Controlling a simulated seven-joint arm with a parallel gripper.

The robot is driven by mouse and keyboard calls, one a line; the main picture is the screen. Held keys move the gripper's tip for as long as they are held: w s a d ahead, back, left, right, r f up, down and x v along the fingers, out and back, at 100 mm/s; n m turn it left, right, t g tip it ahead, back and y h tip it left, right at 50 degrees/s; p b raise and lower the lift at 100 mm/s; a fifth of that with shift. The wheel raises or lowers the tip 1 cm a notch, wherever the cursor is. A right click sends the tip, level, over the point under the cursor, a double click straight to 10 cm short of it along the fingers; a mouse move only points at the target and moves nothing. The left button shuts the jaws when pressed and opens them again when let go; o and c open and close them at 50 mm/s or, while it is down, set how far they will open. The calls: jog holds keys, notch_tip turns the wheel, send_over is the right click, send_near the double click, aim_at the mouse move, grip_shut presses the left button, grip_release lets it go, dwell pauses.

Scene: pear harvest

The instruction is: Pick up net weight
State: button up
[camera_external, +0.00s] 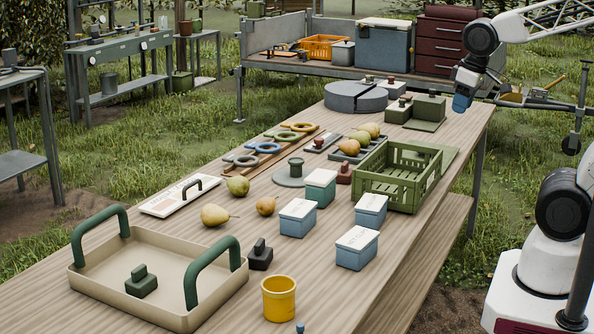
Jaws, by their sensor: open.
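Several small knobbed blocks look like weights, and I cannot tell which one is the net weight. A dark block (260,257) stands on the table beside the tan tray. A green block (141,284) lies inside the tray. A dark red block (344,174) stands left of the green crate. More knobbed pieces sit near the far end, too small to tell apart. My gripper (461,104) is raised above the table's far right edge, open, with nothing seen in it. It is well away from the near blocks, and its fingertips are small in this view.
The tan tray (218,300) has two tall green handles. A yellow cup (279,299), blue boxes with pale lids (357,247), loose pears (215,215) and the green slatted crate (398,182) crowd the table (345,300). The table's near right part is mostly clear.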

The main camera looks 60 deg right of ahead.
jog(key=w+d+f+m, duration=0.1)
jog(key=w+d+m, duration=0.25)
jog(key=w, duration=0.95)
jog(key=m+g, duration=0.3)
jog(key=m, duration=0.9)
send_over(345, 163)
notch_tip(345, 163, down, 21)
jog(key=shift+a+r, duration=0.1)
jog(key=shift+w+d+f, duration=0.2)
jog(key=shift+f, duration=0.1)
jog(key=shift+f, duration=1.3)
jog(key=shift+s+f, duration=0.15)
jog(key=shift+f, duration=2.45)
